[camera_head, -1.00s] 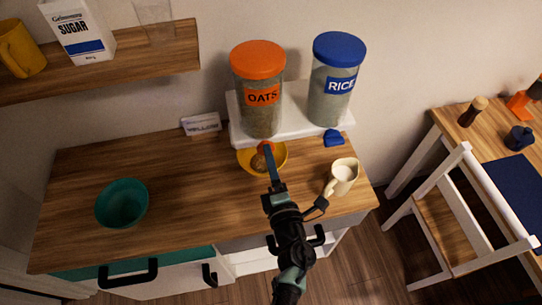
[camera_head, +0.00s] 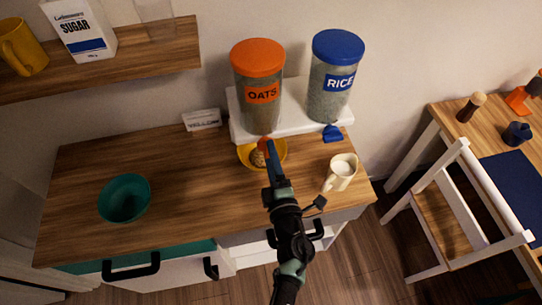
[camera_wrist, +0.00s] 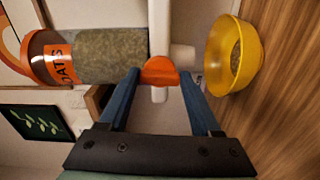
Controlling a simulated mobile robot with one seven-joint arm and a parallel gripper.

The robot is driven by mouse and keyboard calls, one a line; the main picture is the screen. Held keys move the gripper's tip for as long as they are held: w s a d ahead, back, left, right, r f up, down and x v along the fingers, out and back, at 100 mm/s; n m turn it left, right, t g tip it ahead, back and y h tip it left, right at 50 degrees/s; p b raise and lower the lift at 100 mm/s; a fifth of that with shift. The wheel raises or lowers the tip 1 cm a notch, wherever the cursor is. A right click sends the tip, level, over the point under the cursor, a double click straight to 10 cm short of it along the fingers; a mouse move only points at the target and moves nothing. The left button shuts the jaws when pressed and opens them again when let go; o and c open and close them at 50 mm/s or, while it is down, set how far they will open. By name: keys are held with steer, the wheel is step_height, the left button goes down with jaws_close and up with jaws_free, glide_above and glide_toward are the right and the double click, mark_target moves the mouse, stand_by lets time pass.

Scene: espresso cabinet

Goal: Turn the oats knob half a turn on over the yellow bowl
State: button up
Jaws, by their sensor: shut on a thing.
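The oats dispenser (camera_head: 258,88) has an orange lid and an orange label, and stands on a white shelf. Its orange knob (camera_wrist: 160,71) sits between the blue fingertips of my gripper (camera_wrist: 157,78) in the wrist view. My gripper is shut on the knob, and the head view shows its tip (camera_head: 268,148) just below the dispenser. The yellow bowl (camera_wrist: 240,28) is beneath the knob on the counter, with a small heap of oats (camera_head: 258,158) in it. My gripper partly hides the bowl in the head view.
The rice dispenser (camera_head: 336,80) with its blue knob (camera_head: 333,133) stands to the right on the white shelf (camera_head: 300,124). A cream mug (camera_head: 341,172) is right of my arm. A teal bowl (camera_head: 125,199) is at the left. A label card (camera_head: 202,119) stands behind.

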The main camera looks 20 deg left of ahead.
steer(key=o, duration=1.4)
steer(key=b+v, duration=0.1)
steer(key=v, duration=1.2)
steer(key=shift+c, duration=0.4)
